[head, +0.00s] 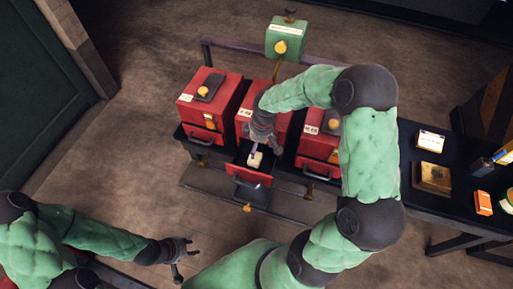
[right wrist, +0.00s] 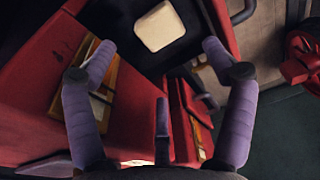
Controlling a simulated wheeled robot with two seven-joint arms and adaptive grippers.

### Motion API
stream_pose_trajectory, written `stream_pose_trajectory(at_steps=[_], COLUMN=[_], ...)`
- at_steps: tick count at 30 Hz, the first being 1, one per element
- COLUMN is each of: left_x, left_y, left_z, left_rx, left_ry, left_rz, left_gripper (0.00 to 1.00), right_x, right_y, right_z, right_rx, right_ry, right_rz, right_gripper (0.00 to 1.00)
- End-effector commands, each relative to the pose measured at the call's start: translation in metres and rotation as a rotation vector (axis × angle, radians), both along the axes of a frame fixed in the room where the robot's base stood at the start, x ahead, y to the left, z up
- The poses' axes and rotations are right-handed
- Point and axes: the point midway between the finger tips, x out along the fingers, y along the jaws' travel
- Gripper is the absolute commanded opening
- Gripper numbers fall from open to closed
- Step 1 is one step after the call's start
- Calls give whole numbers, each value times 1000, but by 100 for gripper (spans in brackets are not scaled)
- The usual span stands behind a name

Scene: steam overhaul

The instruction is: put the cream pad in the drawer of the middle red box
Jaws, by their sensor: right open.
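The middle red box (head: 283,127) stands between two other red boxes, partly hidden by my right arm. Its drawer (head: 248,174) is pulled out, with a red front and a dark inside. The cream pad (head: 255,160) lies in the open drawer; it also shows in the right wrist view (right wrist: 159,26), flat on the dark surface. My right gripper (head: 257,146) is just above the drawer; in the right wrist view (right wrist: 158,55) its fingers are spread and empty, apart from the pad. My left gripper (head: 186,255) is open and empty at the lower left, away from the boxes.
The left red box (head: 218,119) and right red box (head: 313,148) stand close on either side. A green box (head: 286,38) rises behind. A dark table (head: 408,165) at the right carries a brass plate (head: 433,178) and small items. Floor is clear at the left.

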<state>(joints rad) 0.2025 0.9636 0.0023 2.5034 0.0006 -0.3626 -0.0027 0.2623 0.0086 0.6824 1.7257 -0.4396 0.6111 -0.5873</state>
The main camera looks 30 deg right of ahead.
Motion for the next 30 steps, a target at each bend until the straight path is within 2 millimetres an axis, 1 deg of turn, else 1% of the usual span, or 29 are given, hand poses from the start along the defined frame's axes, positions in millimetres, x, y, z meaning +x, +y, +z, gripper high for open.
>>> stream_pose_trajectory(at_steps=[1,6,30], left_x=[0,0,0], left_y=[0,0,0], left_z=[4,7,7], left_rx=[0,0,0], left_ry=[0,0,0], left_rz=[0,0,0], left_gripper=[40,40,40], right_x=[0,-1,-1], right_y=[0,-1,-1], right_z=[8,18,18], right_rx=[0,1,0], right_ry=[-1,-1,0], right_rz=[0,-1,0], right_gripper=[84,84,84])
